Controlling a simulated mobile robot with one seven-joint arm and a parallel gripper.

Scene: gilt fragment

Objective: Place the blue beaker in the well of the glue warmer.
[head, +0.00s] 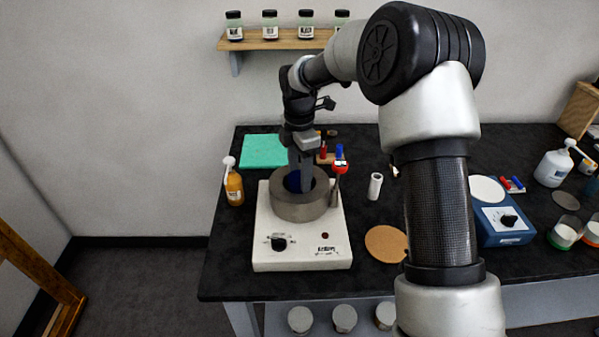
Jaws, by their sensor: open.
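The glue warmer (270,218) is a white box with a black knob, standing on the black bench left of centre in the head view. A thick grey metal ring on its top surrounds the well (302,206). Blue, which looks like the blue beaker (291,183), shows inside the ring, low in the well; most of it is hidden by the ring and my gripper. My gripper (301,178) points down over the well, with its fingers reaching to the ring's opening. It is open. Whether a finger touches the beaker cannot be told.
An amber pump bottle (233,188) stands close left of the warmer. A red-topped item (340,168) and a white cylinder (375,187) are to its right. A cork disc (386,243) lies flat, and a blue device (503,220) stands further right. A shelf (275,40) holds jars.

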